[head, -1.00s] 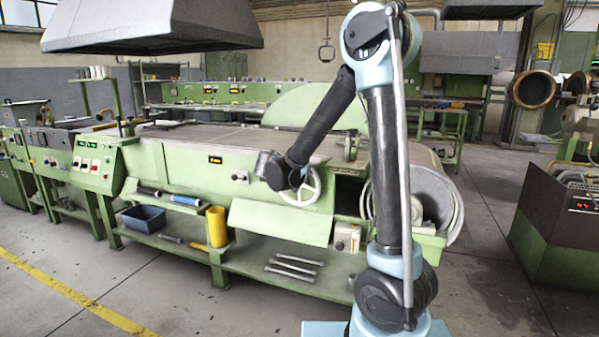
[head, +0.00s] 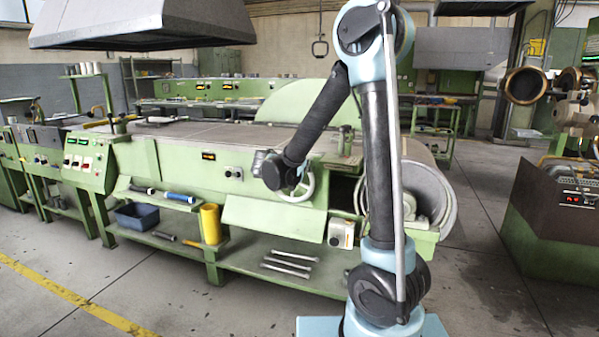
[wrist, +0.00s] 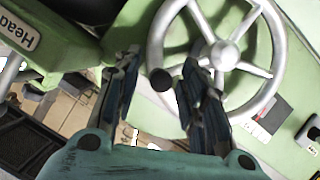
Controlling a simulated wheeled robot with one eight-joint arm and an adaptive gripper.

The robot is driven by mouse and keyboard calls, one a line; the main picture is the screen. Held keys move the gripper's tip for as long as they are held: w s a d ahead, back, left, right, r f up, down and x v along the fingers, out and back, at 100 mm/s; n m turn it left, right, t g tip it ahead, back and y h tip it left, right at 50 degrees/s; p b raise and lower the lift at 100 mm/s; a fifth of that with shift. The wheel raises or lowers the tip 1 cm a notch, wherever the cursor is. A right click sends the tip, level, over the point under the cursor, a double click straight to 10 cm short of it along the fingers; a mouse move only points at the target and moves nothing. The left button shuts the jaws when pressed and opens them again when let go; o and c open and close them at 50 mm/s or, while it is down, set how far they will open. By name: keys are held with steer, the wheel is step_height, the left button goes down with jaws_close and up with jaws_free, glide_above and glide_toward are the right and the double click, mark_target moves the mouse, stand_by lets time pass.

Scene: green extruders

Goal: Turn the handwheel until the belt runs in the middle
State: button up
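The handwheel (wrist: 278,62) is a silver spoked wheel on the green machine's side. In the head view the handwheel (head: 309,187) is partly hidden behind my wrist. A dark round knob (wrist: 160,79) shows at the wheel's left side in the wrist view. My gripper (wrist: 161,57) is open, with its fingers either side of the knob; I cannot tell whether either touches it. The right finger overlaps the wheel in the picture. The grey belt (head: 220,133) lies along the machine top; its sideways position is not clear from here.
A hinged-looking green panel (head: 262,217) slopes out below the wheel. A grey drum (head: 428,190) is at the right end. Open floor (head: 480,270) lies right of my base.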

steer(key=shift+s+a, duration=0.1)
steer(key=v, duration=1.1)
steer(key=shift+s+r, duration=0.2)
steer(key=shift+s, duration=0.05)
steer(key=s+d+f+g, duration=0.2)
steer(key=s+d, duration=0.1)
steer(key=d, duration=0.4)
steer(key=s+d+f+g+y, duration=0.1)
steer(key=s+d+f+g, duration=0.1)
steer(key=s+d, duration=0.35)
steer(key=s+d+f+g, duration=0.1)
steer(key=d+g, duration=0.2)
steer(key=d, duration=0.5)
steer(key=s+d+f+g+y, duration=0.1)
steer(key=s+f+y, duration=0.1)
steer(key=s, duration=0.4)
steer(key=s+d+f+g+y, duration=0.1)
steer(key=s+f+y, duration=0.1)
steer(key=s+f, duration=0.3)
steer(key=s+d+f+n+g+y, duration=0.1)
steer(key=s+d+f+y, duration=0.1)
steer(key=s, duration=0.6)
steer(key=shift+s+f, duration=0.35)
steer(key=shift+f, duration=0.4)
